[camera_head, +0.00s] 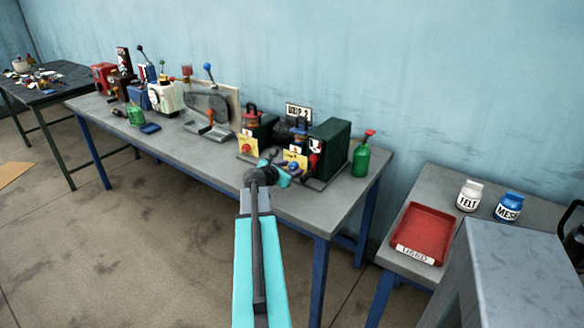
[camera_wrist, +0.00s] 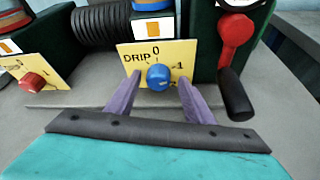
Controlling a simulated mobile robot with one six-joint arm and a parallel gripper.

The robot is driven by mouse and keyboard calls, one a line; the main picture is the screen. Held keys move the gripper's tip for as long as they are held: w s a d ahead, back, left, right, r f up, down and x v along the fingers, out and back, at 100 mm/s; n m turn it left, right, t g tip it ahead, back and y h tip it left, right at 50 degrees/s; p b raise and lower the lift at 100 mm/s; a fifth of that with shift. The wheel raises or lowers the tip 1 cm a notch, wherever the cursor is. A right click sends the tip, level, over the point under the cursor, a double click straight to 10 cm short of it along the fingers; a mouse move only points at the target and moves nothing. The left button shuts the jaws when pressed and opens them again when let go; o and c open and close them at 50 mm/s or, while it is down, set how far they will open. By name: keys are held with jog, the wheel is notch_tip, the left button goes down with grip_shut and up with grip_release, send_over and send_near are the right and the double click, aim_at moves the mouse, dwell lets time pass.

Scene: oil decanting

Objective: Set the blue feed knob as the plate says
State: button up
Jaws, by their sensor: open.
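The blue knob (camera_wrist: 158,75) sits on a yellow dial card (camera_wrist: 133,53) marked DRIP, with 0 at the top and 1 to the right. The rest of its scale is hidden or too small to read. I cannot tell where the knob points. My gripper (camera_wrist: 159,82) is open, its two purple fingers on either side of the knob with gaps visible. In the head view my gripper (camera_head: 283,172) is at the front of the green machine (camera_head: 331,146), by the blue knob (camera_head: 293,167). A white plate (camera_head: 298,112) above the machine appears to read DRIP 2.
A red knob (camera_wrist: 33,82) on another yellow card is to the left. A red lever with a black handle (camera_wrist: 235,95) hangs close to the right finger. A green oil can (camera_head: 361,158) stands right of the machine. The bench front is mostly clear.

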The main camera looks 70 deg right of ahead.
jog(key=shift+f, duration=0.1)
jog(key=c, duration=1)
jog(key=shift+s, duration=0.1)
jog(key=shift+c, duration=0.2)
jog(key=shift+f, duration=0.1)
jog(key=shift+s+f+m+t+b, duration=0.15)
jog(key=shift+m+t+b, duration=0.2)
jog(key=shift+b, duration=0.4)
jog(key=shift+m+t+h+b, duration=0.25)
jog(key=shift+m+h+b, duration=0.05)
jog(key=shift+m+b, duration=0.45)
